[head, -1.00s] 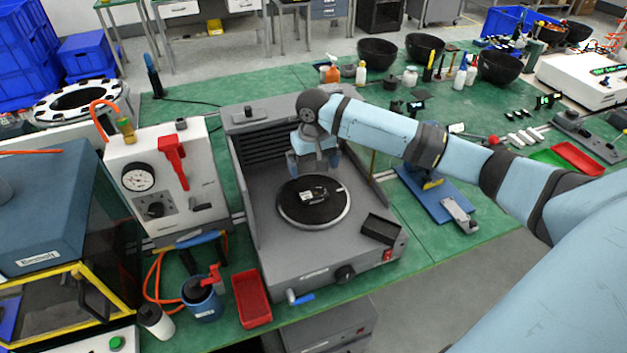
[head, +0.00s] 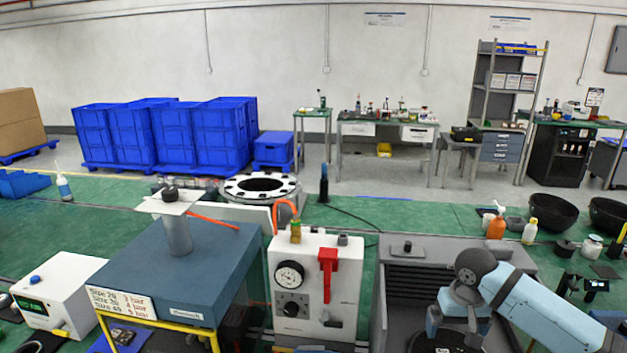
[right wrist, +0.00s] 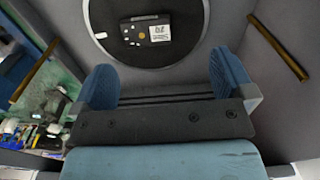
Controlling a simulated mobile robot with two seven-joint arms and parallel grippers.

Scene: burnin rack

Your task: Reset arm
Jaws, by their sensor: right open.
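My right arm comes in from the lower right in the head view, pale blue with dark joints. Its gripper (head: 456,322) points down over the grey machine (head: 400,290) with the black round plate (head: 424,340). In the right wrist view the two blue fingers (right wrist: 162,78) stand wide apart with nothing between them. A small dark part with a white label (right wrist: 150,30) lies on the round plate (right wrist: 115,47), beyond the fingertips and apart from them. My left gripper is in no view.
A white gauge box with a red lever (head: 315,290) stands left of the grey machine. A blue-topped machine (head: 190,265) is farther left. A spray bottle (head: 497,222) and black bowls (head: 553,212) stand at the right.

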